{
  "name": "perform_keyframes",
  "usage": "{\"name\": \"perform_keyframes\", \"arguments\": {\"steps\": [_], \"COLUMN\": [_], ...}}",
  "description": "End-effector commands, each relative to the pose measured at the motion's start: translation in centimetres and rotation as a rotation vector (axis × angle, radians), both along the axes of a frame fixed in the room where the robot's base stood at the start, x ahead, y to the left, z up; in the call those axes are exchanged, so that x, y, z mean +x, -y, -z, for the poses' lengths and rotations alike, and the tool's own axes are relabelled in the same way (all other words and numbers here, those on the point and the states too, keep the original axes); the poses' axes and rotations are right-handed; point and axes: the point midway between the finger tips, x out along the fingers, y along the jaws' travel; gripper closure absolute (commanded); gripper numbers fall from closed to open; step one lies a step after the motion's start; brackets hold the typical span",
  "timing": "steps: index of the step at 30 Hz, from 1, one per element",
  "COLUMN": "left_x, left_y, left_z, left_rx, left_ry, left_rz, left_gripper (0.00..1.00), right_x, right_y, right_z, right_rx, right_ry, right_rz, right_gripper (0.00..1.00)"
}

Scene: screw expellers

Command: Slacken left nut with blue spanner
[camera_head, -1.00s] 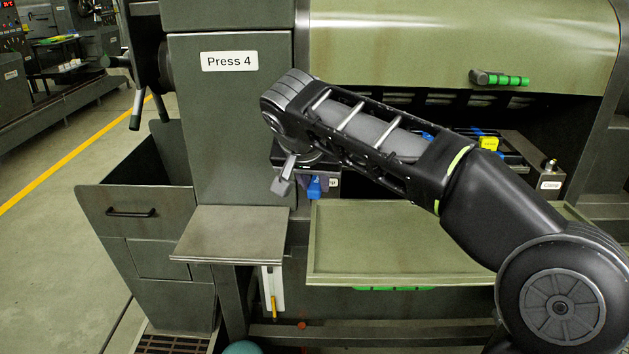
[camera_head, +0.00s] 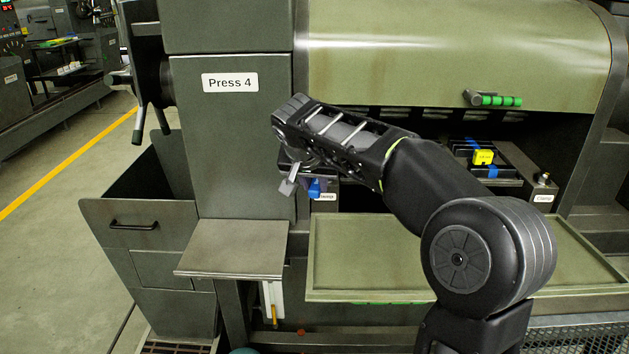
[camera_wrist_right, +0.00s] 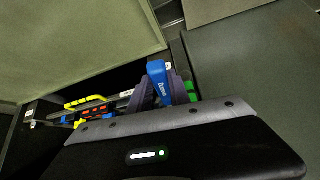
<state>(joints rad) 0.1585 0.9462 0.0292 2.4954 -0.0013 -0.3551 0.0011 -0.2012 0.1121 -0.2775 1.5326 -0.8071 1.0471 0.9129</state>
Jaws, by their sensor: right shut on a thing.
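My right gripper (camera_head: 306,185) is in front of the press, at the left end of the dark recess under the green cover. In the right wrist view, its purple-grey fingers (camera_wrist_right: 167,88) are shut on the blue spanner's handle (camera_wrist_right: 157,82), which carries white lettering. A bit of blue (camera_head: 316,188) shows beside the gripper in the head view, next to the left clamp label (camera_head: 326,197). The left nut is hidden behind my gripper and forearm, so I cannot tell whether the spanner touches it. My left gripper is not in view.
The right clamp nut (camera_head: 543,180) stands on the right bracket. A yellow block (camera_head: 483,157) with blue pieces sits inside the recess. A green tray (camera_head: 400,285) lies below my arm, and a grey shelf (camera_head: 232,248) juts out at left. The green-handled cover (camera_head: 460,50) hangs above.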

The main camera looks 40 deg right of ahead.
Motion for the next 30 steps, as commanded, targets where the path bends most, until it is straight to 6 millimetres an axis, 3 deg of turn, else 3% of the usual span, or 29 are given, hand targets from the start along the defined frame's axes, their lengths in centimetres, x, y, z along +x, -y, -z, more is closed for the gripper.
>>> {"name": "perform_keyframes", "arguments": {"steps": [1,3,9,30], "left_x": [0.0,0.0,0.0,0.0], "left_y": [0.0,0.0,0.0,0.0], "left_z": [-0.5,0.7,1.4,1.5], "left_rx": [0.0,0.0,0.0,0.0], "left_ry": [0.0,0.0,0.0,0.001], "left_rz": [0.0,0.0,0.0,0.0], "left_gripper": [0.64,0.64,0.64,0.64], "right_x": [0.3,0.3,0.3,0.2], "right_y": [0.2,0.2,0.2,0.2], "right_z": [-0.2,1.0,1.5,1.5], "right_rx": [-0.001,-0.001,-0.001,-0.001], "right_ry": [-0.001,0.001,0.001,0.001], "right_rz": [0.001,-0.001,0.0,0.0], "right_gripper": [1.0,1.0,1.0,1.0]}}
